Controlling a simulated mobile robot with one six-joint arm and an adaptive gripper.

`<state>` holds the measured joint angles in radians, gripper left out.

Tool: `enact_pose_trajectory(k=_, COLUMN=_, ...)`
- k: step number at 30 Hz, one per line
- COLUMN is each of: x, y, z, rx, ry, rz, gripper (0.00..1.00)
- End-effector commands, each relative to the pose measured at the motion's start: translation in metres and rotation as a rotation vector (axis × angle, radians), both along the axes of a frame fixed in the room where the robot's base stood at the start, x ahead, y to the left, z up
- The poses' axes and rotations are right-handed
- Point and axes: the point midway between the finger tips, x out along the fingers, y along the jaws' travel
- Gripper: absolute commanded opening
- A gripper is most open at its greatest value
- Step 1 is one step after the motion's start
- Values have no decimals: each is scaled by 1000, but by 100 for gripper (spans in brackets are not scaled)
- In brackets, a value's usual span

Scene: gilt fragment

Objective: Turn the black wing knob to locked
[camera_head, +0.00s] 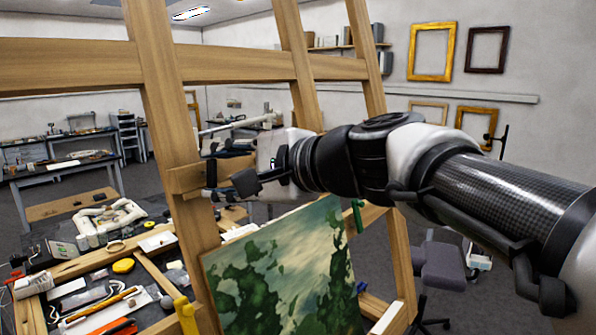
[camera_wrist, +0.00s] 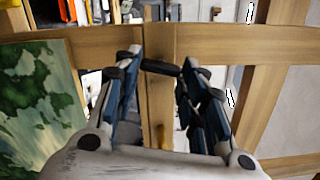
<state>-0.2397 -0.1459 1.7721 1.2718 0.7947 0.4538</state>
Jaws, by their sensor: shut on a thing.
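The black wing knob (camera_wrist: 160,67) sits on the wooden easel's upright (camera_wrist: 160,105), where the upright meets a crossbar. In the wrist view its wing lies nearly crosswise between my fingertips, tilted slightly down to the right. My gripper (camera_wrist: 159,65) is shut on the knob, one blue-padded finger on each side. In the head view my gripper (camera_head: 238,181) reaches left to the easel's upright (camera_head: 172,130), and I cannot make out the knob there. No locked or unlocked mark is readable.
A green landscape painting (camera_head: 282,275) leans on the easel, just below my arm. A cluttered workbench (camera_head: 95,265) stands at the lower left. A grey chair (camera_head: 440,266) is at the lower right. Picture frames (camera_head: 432,52) hang on the back wall.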

Motion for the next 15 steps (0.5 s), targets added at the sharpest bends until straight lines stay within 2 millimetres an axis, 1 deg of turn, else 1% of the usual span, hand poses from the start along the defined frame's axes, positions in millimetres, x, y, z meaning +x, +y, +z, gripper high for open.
enact_pose_trajectory(k=15, x=-2, y=0, z=-2, rx=290, ry=373, rz=-137, gripper=14)
